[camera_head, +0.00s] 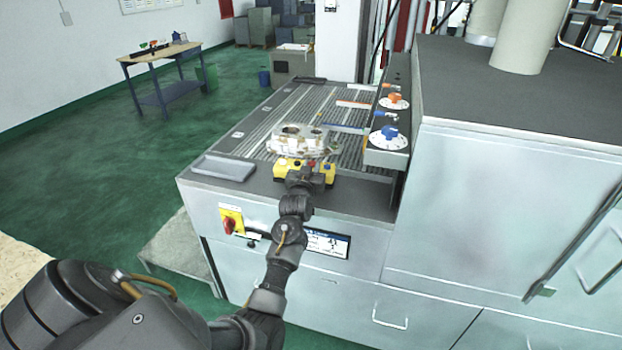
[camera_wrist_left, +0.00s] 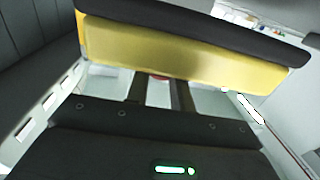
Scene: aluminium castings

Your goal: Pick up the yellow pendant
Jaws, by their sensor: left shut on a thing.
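The yellow pendant (camera_head: 318,170) is a yellow box with dark edges and small coloured buttons. In the head view it is at the front edge of the grey machine top, just in front of a silver metal casting (camera_head: 299,142). My left gripper (camera_head: 304,182) reaches it from the front and is shut on it, covering part of its front. In the left wrist view the pendant (camera_wrist_left: 185,52) spans the top of the picture, close beyond the gripper (camera_wrist_left: 160,92). Whether the pendant touches the machine top cannot be told. My right gripper is not in view.
A shallow grey tray (camera_head: 224,168) lies left of the casting. The ribbed machine bed (camera_head: 285,110) extends behind. A control block with orange and blue knobs (camera_head: 389,135) and a tall grey cabinet (camera_head: 490,200) stand at the right. A blue workbench (camera_head: 160,75) stands far left on open green floor.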

